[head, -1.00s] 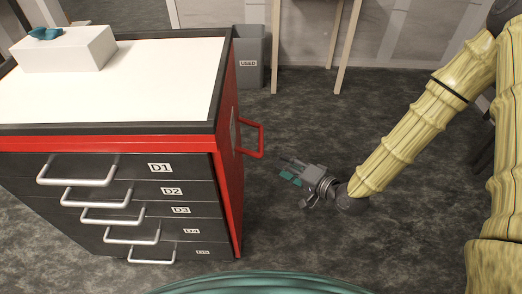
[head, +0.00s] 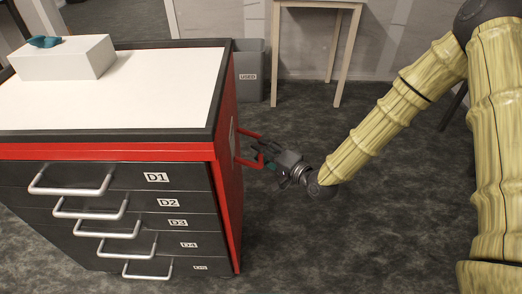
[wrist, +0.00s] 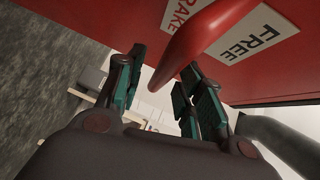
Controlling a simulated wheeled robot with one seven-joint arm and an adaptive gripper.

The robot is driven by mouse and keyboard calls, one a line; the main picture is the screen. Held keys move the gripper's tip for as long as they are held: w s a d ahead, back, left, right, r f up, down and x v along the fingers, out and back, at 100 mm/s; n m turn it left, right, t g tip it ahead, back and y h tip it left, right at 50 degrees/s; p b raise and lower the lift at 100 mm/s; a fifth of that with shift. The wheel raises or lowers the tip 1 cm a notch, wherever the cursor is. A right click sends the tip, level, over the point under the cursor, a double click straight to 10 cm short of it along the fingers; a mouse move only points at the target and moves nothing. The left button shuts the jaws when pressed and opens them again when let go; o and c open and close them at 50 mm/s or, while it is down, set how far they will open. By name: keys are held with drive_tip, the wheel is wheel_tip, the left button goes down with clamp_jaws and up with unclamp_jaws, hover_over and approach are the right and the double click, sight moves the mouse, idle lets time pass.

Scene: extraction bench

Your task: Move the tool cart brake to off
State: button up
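The tool cart (head: 190,152) stands at the left in the head view, with a red side panel and dark drawers. A red handle (head: 249,134) sticks out from its right side; it also shows in the wrist view (wrist: 196,40). Beside it in the wrist view are a BRAKE label (wrist: 183,14) and a FREE label (wrist: 255,38) on the red panel. My gripper (head: 262,158) is at the handle, and in the wrist view its fingers (wrist: 162,92) are open. The red bar reaches between them, with a gap at the left finger. Contact at the right finger is unclear.
A white box (head: 62,60) with a teal item (head: 43,41) on it stands on the cart top. A grey USED bin (head: 249,72) stands behind the cart. A light wooden table (head: 338,50) is at the back. The floor right of the cart is clear.

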drive_tip(key=shift+w+a, duration=0.4)
drive_tip(key=shift+a, duration=0.05)
drive_tip(key=shift+c, duration=0.4)
clamp_jaws()
